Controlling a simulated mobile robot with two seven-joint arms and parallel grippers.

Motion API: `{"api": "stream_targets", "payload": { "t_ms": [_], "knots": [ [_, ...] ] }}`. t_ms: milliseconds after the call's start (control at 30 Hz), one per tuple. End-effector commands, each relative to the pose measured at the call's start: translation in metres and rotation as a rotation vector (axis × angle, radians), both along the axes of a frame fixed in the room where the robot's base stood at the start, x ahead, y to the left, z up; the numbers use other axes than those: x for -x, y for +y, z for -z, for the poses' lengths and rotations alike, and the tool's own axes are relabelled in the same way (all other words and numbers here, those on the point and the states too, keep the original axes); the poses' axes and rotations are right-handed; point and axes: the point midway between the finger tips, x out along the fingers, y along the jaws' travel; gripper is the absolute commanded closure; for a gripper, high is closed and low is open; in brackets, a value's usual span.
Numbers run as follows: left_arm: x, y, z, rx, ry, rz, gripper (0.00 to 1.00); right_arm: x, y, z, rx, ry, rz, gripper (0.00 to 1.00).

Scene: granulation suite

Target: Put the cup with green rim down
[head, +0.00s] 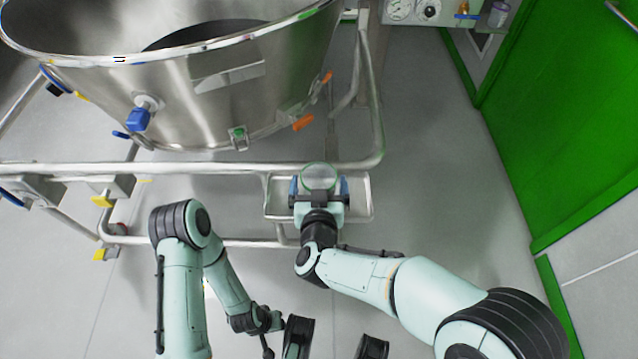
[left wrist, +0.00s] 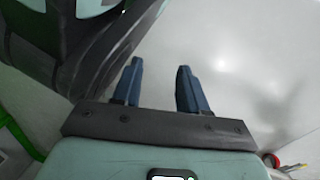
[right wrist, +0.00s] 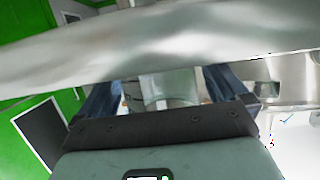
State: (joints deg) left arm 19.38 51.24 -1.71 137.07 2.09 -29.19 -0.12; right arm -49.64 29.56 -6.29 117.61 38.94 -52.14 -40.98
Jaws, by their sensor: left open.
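The clear cup with green rim (head: 320,174) is upright between the blue fingers of my right gripper (head: 320,188). The gripper is shut on it. In the right wrist view, part of the cup (right wrist: 170,88) shows between the fingers; its upper part is hidden by a steel surface. The cup is over a shallow steel tray (head: 358,207) on the vessel frame. I cannot tell whether its base touches the tray. My left gripper is open and empty in the left wrist view (left wrist: 160,88), with bare pale floor beyond.
A large steel vessel (head: 220,90) stands behind on a tubular frame (head: 200,168), whose rail passes close to the cup. Orange and blue fittings stick out of the vessel. A green wall (head: 550,130) is at the right. The floor (head: 450,190) between is clear.

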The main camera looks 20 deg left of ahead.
Motion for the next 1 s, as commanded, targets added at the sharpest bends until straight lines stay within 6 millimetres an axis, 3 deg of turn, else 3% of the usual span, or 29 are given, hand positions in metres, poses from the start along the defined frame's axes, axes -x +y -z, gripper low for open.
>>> {"api": "stream_targets", "payload": {
  "t_ms": [267,700,1000],
  "knots": [
    [-0.003,0.0,-0.003,-0.001,-0.01,0.0,0.57,0.001,0.0,-0.006,-0.001,-0.001,-0.001,0.0],
    [-0.047,-0.007,-0.044,-0.009,-0.158,0.01,0.57,0.08,-0.022,-0.032,0.001,0.0,-0.004,0.0],
    [-0.056,-0.01,-0.056,-0.006,-0.193,0.014,0.57,0.109,-0.032,-0.039,0.0,0.0,-0.001,0.0]
  ]
}}
